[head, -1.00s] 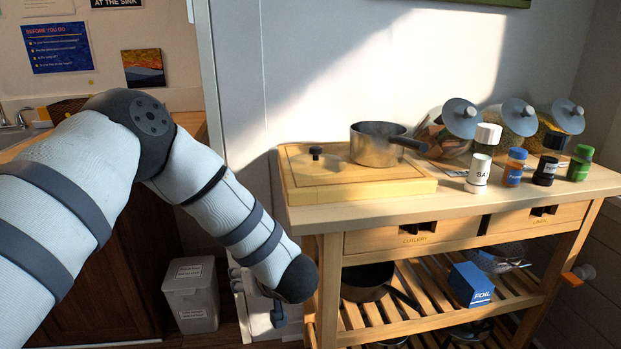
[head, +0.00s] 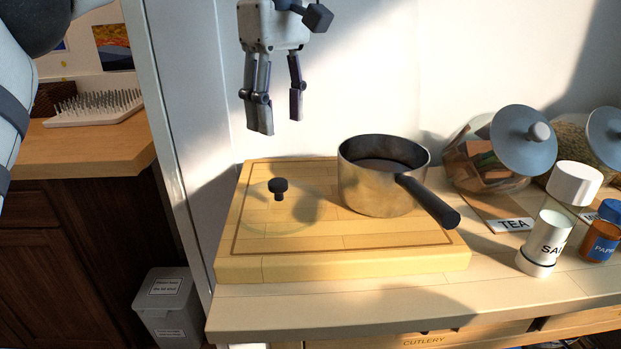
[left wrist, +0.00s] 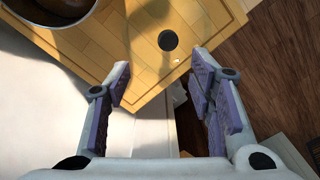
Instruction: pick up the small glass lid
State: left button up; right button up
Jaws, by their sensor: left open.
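The small glass lid (head: 279,213) lies on the left part of the wooden cutting board (head: 343,266). It is clear and hard to make out, with a black knob (head: 278,189) on top. My left gripper (head: 275,126) hangs above the board's back edge, fingers pointing down, open and empty, apart from the lid. In the left wrist view the black knob (left wrist: 168,40) shows beyond and between the open fingers (left wrist: 158,85). The right gripper is not in view.
A metal saucepan (head: 372,188) stands on the board right of the lid, its dark handle pointing front right. Jars, the salt shaker (head: 545,243) and the paprika jar (head: 601,238) stand farther right. A wall rises behind the board. The board's front left part is clear.

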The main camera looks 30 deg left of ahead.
pick_arm(q)
send_over(278, 181)
jog(key=s, duration=0.1)
notch_tip(278, 181, down, 4)
jog(key=shift+f, duration=0.2)
jog(key=f, duration=0.7)
jog(key=shift+w, duration=0.4)
grip_shut()
